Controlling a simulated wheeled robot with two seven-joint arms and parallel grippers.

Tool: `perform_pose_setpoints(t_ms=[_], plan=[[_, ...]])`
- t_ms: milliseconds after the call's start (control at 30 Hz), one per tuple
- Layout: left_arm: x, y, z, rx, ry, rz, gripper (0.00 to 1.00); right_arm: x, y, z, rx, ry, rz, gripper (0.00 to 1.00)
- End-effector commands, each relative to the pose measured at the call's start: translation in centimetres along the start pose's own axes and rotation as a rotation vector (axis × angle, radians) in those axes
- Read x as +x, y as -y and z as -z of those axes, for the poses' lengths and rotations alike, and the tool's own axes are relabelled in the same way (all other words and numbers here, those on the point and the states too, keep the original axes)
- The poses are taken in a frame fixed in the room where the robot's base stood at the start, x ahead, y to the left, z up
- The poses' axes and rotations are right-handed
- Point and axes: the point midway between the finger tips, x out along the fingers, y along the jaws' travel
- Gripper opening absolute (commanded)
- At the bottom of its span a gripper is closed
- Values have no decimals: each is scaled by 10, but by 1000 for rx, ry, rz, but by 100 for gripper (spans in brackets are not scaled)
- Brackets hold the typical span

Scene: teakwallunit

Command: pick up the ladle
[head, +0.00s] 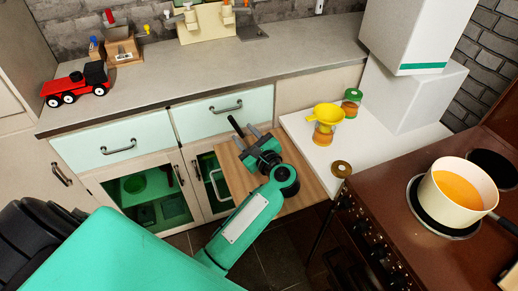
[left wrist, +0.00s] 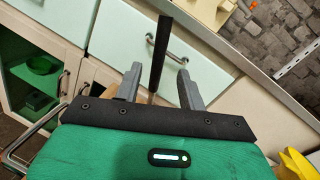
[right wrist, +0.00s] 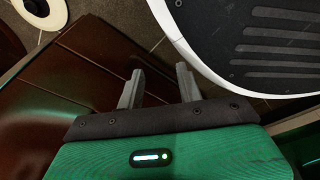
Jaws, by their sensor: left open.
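The ladle shows as a thin black handle (head: 234,124) sticking up past my left gripper in the head view. Its lower part is hidden behind the gripper, and no bowl can be made out. My left gripper (head: 243,132) is open over the wooden board (head: 232,172). In the left wrist view the handle (left wrist: 160,48) stands between the two spread fingers of the left gripper (left wrist: 160,74), nearer the left finger; contact cannot be told. My right gripper (right wrist: 160,70) shows only in the right wrist view, with its fingers apart and nothing between them.
A grey counter (head: 180,84) with drawers runs behind the board. A yellow funnel (head: 327,113) on a jar and a green-lidded jar (head: 352,98) stand on the white surface to the right. A pot (head: 457,188) of orange liquid is on the brown stove.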

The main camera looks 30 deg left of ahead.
Motion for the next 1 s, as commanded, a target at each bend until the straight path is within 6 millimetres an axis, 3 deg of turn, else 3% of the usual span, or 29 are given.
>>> perform_pose_setpoints(t_ms=[300,600,800,1000], plan=[[34,-4,-2,2,2,1,40,8,-3,-29,-6,8,-4,36],[38,-4,-1,1,0,0,40,10,-3,-32,-6,8,-4,36],[38,-4,-1,1,0,0,1,10,-3,-32,-7,9,-4,36],[38,-4,-2,0,1,0,0,9,-3,-32,-7,9,-4,36]])
